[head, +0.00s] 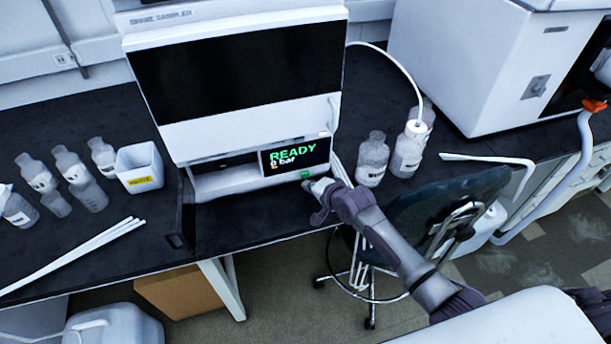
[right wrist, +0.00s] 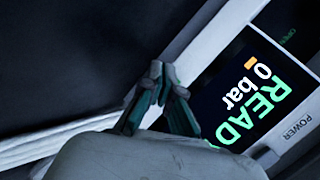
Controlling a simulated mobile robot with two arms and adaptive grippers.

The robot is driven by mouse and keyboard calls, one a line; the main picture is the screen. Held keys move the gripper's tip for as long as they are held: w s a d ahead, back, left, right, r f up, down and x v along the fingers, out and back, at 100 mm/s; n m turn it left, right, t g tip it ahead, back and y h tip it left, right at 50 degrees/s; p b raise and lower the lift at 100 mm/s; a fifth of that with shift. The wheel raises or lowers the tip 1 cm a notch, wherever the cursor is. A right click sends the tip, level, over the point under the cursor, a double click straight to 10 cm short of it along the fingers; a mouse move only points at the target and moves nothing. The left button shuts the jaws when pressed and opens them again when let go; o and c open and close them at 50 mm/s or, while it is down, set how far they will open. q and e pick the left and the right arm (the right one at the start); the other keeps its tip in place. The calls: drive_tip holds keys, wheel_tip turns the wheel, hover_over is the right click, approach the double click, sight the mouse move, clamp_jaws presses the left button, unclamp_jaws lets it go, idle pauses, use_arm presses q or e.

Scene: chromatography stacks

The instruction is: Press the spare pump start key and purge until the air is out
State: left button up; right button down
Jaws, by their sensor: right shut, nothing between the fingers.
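The spare pump's display (head: 296,156) reads READY and 0 bar in green and white, with a small orange mark. It also shows in the right wrist view (right wrist: 240,98), turned on its side. A lit green key (head: 307,174) sits just below the display. My right gripper (head: 314,186) is shut and empty, at the lower front of the instrument, close beside the green key; I cannot tell whether it touches. In the right wrist view the closed fingers (right wrist: 164,85) are in front of the pale housing beside the display. My left gripper is not in view.
The white instrument (head: 250,130) stands on a black bench (head: 255,222). A tube runs from it to a capped bottle (head: 408,152) at right, beside another bottle (head: 373,160). Several bottles and a white bin (head: 139,168) stand at left. A chair (head: 440,215) is before the bench.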

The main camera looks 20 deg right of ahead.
drive_tip(key=shift+w, duration=0.2)
drive_tip(key=shift+w, duration=0.25)
drive_tip(key=shift+w, duration=0.5)
idle(0.9)
drive_tip(key=shift+s+r, duration=0.1)
drive_tip(key=shift+s+p, duration=0.55)
drive_tip(key=shift+s, duration=0.35)
